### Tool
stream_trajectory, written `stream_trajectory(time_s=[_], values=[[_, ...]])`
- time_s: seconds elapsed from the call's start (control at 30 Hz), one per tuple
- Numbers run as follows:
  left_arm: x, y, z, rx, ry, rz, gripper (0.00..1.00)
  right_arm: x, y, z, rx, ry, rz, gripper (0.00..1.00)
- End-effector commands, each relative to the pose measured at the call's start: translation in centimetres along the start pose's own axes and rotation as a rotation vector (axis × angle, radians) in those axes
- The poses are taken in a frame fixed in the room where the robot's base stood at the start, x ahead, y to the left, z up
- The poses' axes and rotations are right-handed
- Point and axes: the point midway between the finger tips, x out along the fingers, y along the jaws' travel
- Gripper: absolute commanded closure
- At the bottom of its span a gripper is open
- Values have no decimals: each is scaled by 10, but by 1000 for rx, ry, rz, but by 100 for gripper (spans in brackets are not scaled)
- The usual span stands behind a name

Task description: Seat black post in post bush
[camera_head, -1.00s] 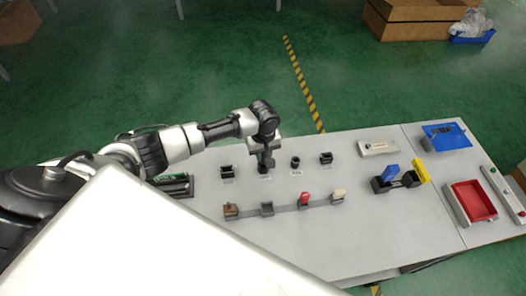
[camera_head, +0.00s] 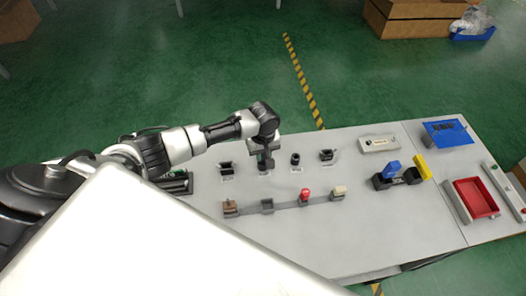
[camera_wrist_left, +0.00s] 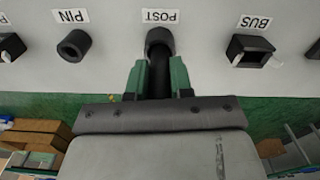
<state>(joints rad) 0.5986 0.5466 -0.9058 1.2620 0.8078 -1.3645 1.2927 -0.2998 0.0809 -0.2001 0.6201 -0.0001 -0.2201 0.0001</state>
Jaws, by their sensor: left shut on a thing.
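The black post (camera_wrist_left: 160,78) is between the green fingers of my left gripper (camera_wrist_left: 162,72), which is shut on it. Its far end meets the grey round post bush (camera_wrist_left: 160,37), beside the POST label, in the left wrist view. The post looks in line with the bush, but I cannot tell how deep it sits. In the head view my left gripper (camera_head: 265,160) points down over the bush's place in the back row, hiding most of post and bush. My right gripper is not in view.
The round PIN bush (camera_wrist_left: 74,45) and square BUS socket (camera_wrist_left: 250,50) flank the post bush. A blue-and-yellow lever block (camera_head: 398,178) and red tray (camera_head: 472,197) are further right.

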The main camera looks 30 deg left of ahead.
Motion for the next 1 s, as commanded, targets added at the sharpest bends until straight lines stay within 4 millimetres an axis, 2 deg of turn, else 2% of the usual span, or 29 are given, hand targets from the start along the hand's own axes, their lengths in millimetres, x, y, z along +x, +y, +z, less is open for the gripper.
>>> stream_trajectory(time_s=[0.73, 0.77, 0.93, 1.0], values=[[19, 0, 0, 0, 0, 0, 100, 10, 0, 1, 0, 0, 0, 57], [18, 0, 0, 0, 1, 1, 76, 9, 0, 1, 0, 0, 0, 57], [18, 0, 0, 0, 1, 0, 50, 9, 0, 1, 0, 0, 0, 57], [18, 0, 0, 0, 1, 0, 49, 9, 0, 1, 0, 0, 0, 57]])
